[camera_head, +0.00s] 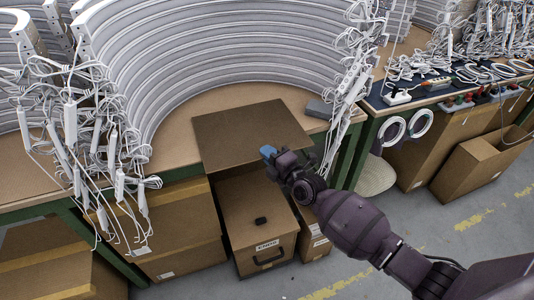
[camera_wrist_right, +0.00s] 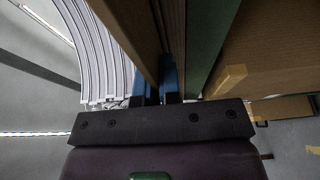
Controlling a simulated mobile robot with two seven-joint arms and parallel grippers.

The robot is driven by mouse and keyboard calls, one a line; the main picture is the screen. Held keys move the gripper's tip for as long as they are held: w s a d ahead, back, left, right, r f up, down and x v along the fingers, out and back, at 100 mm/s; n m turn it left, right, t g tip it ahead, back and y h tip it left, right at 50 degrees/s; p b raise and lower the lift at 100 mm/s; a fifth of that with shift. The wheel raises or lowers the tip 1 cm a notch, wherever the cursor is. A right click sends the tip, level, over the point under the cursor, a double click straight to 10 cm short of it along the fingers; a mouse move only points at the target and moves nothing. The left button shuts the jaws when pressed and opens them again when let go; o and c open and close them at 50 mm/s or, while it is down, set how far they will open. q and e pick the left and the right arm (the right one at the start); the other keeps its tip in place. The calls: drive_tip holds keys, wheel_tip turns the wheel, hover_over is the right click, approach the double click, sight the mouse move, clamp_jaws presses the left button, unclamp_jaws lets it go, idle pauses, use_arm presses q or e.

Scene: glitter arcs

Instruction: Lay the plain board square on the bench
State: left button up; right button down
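The plain brown board (camera_head: 240,132) is at the front of the bench (camera_head: 178,140) in the head view, below the curved white strips. Its near edge reaches slightly past the bench's front edge and looks roughly parallel to it. Whether it lies flat or is slightly raised, I cannot tell. My right gripper (camera_head: 268,152) is at the board's near edge, right of its middle. In the right wrist view the blue fingertips (camera_wrist_right: 156,78) stand close on either side of the board's edge (camera_wrist_right: 128,35), apparently gripping it. My left gripper is not in view.
Curved white strips (camera_head: 220,45) stand behind the board. Tangled white cables (camera_head: 100,140) hang at left, more (camera_head: 345,80) at right. A small grey block (camera_head: 319,109) sits right of the board. A cardboard box (camera_head: 255,215) with a black item on top stands below.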

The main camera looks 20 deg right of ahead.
drive_tip(key=shift+f, duration=0.1)
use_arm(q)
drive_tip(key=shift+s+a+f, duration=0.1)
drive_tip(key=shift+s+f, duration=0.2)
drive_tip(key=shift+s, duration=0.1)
use_arm(e)
drive_tip(key=c, duration=1.3)
unclamp_jaws()
drive_tip(key=shift+r, duration=0.3)
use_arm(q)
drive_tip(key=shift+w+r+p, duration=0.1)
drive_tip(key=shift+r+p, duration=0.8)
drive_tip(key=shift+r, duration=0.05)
use_arm(e)
drive_tip(key=v, duration=1.2)
drive_tip(key=shift+f, duration=0.1)
drive_tip(key=shift+s+f, duration=0.1)
